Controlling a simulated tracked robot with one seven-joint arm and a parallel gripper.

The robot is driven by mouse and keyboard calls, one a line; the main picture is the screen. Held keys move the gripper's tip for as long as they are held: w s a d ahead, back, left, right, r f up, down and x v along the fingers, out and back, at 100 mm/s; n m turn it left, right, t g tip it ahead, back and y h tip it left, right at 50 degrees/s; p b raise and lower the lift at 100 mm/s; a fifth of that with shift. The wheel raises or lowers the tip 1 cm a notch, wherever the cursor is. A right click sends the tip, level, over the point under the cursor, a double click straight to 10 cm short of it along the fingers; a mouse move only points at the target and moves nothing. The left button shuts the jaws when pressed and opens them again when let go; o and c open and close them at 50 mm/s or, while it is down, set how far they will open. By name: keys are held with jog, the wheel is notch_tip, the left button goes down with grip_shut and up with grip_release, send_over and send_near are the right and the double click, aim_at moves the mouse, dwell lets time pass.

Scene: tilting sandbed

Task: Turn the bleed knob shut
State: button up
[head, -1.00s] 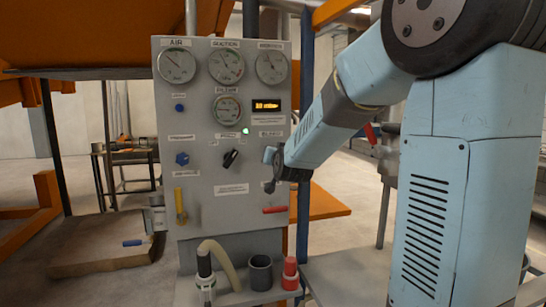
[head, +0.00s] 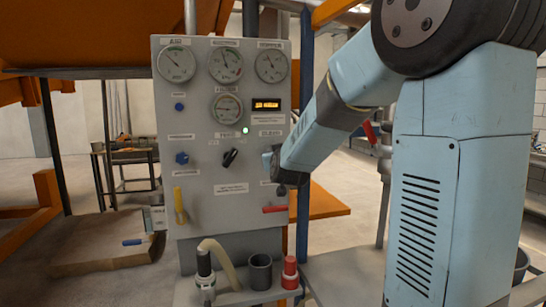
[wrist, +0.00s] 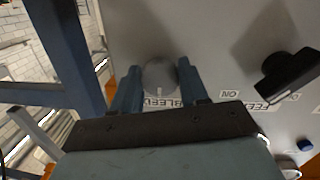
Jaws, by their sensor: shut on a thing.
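The bleed knob (wrist: 160,76) is a round grey knob on the grey panel (head: 225,205), above the label "BLEED" in the wrist view. A small light mark shows on its near edge. My gripper (wrist: 158,80) has one blue finger on each side of the knob and is shut on it. In the head view my gripper (head: 270,160) is at the right side of the panel, below the "BLEED" label, and hides the knob there.
A black feed switch (head: 229,158) sits left of my gripper; it also shows in the wrist view (wrist: 287,75). A red handle (head: 275,209) is below my gripper. A blue post (head: 304,130) stands right of the panel. Gauges (head: 225,65) fill the panel's top.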

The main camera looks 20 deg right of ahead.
jog(key=o, duration=1.1)
jog(key=shift+c, duration=0.2)
jog(key=s+a, duration=0.1)
jog(key=s, duration=1.2)
jog(key=shift+s+a+r, duration=0.15)
jog(key=shift+s+r, duration=0.15)
jog(key=shift+r, duration=0.15)
jog(key=s+f+g, duration=0.2)
jog(key=s+g, duration=0.2)
jog(key=s, duration=0.4)
jog(key=s+f+g+y, duration=0.1)
jog(key=s+f+g, duration=0.2)
jog(key=s, duration=0.5)
jog(key=s+d+f+g, duration=0.1)
jog(key=s+g, duration=0.3)
jog(key=s, duration=0.4)
jog(key=shift+s+f+m+g, duration=0.3)
jog(key=shift+f+m, duration=0.1)
jog(key=shift+f, duration=0.4)
